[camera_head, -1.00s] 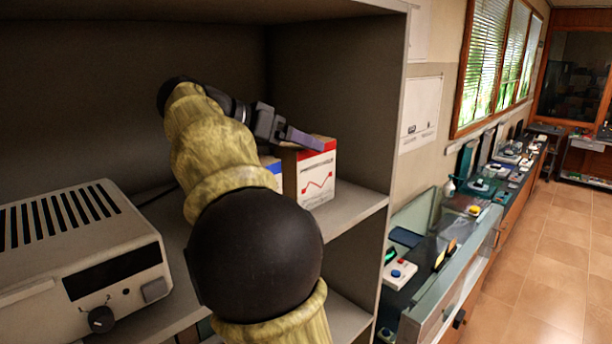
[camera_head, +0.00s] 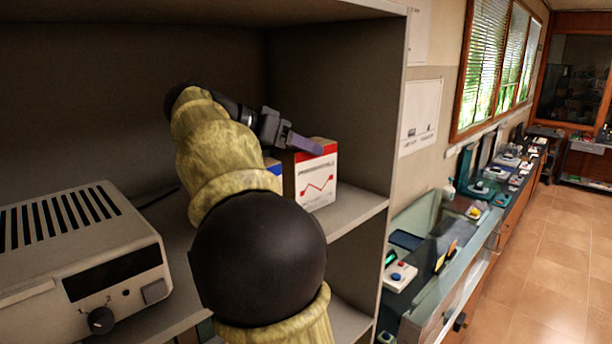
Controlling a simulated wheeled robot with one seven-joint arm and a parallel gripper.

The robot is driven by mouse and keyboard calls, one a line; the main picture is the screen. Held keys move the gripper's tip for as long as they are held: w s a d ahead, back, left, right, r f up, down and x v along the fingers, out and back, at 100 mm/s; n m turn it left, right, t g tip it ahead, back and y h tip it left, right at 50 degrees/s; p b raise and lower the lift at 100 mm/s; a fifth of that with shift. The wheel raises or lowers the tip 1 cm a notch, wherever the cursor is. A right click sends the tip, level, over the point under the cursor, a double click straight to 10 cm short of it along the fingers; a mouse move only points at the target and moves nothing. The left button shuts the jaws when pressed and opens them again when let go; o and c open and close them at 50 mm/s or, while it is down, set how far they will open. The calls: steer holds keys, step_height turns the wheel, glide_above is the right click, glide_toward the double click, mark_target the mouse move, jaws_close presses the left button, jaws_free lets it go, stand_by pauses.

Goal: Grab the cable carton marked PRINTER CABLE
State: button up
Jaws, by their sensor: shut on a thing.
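A white carton (camera_head: 316,183) with a red top band and a red zigzag line stands upright on the shelf, near its right end. Its printed label is too small to read surely. My gripper (camera_head: 302,144) reaches over the carton's top from the left and is shut on it. One finger shows at the top edge; the other is hidden. A second carton with a blue band (camera_head: 273,167) stands just left and is mostly hidden by my arm.
A grey device (camera_head: 80,255) with slots and a knob sits on the shelf at left. The shelf's side wall (camera_head: 345,120) stands close to the right, with a board above. A glass display case (camera_head: 440,260) lies beyond the wall.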

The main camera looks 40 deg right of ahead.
stand_by(0.4)
steer(key=shift+r, duration=0.2)
steer(key=c, duration=0.4)
step_height(320, 180, up, 6)
steer(key=shift+w+r, duration=0.1)
steer(key=shift+r, duration=0.1)
steer(key=s+b, duration=0.3)
steer(key=s, duration=0.3)
steer(key=s+b, duration=0.4)
steer(key=s, duration=0.2)
steer(key=s+d+b, duration=0.1)
steer(key=s+b, duration=0.3)
steer(key=s, duration=0.2)
steer(key=shift+d+r, duration=0.1)
